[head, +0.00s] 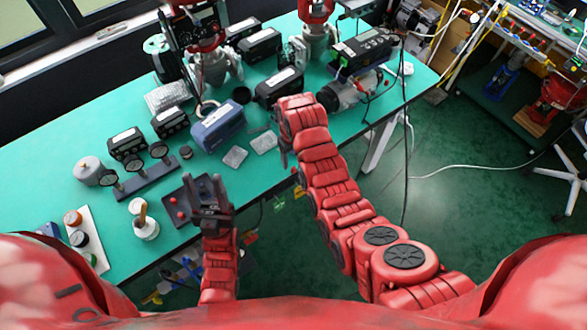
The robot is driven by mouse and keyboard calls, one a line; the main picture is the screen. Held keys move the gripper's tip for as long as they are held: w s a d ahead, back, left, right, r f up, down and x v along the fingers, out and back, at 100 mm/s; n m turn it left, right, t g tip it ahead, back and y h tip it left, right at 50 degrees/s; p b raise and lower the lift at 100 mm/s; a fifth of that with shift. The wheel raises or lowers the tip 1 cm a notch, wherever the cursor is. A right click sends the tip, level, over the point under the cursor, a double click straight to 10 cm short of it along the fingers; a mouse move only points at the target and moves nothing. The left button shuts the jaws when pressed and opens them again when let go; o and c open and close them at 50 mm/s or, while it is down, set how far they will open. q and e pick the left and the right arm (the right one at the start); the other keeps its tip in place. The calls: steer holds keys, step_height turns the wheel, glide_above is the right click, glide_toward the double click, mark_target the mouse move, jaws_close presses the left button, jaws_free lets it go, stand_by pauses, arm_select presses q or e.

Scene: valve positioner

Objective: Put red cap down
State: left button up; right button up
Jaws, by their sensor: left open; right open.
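Two small red round pieces, cap-like, show on a dark square plate (165,209) near the table's front edge. One red piece (172,201) is slightly farther back than the other red piece (181,215). I cannot tell which of them, if either, is the red cap. My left gripper (206,184) is open, its two dark fingers pointing away from me over the right part of the plate. Nothing shows between the fingers. The red pieces are just left of it. My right arm reaches up to the table's front edge, and its gripper is hidden behind the arm.
A white tray (97,256) with round pieces lies at the front left. A white pot (146,228) with a brown handle stands left of the plate. A three-dial gauge stand (148,182) and a blue box (218,126) stand behind. Bare green table (40,170) lies far left.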

mark_target(293, 168)
step_height(293, 168, down, 3)
steer(key=shift+d+f+p, duration=0.1)
steer(key=shift+f+p, duration=0.1)
steer(key=shift+p, duration=0.8)
steer(key=shift+f, duration=0.7)
steer(key=shift+w, duration=0.1)
jaws_close()
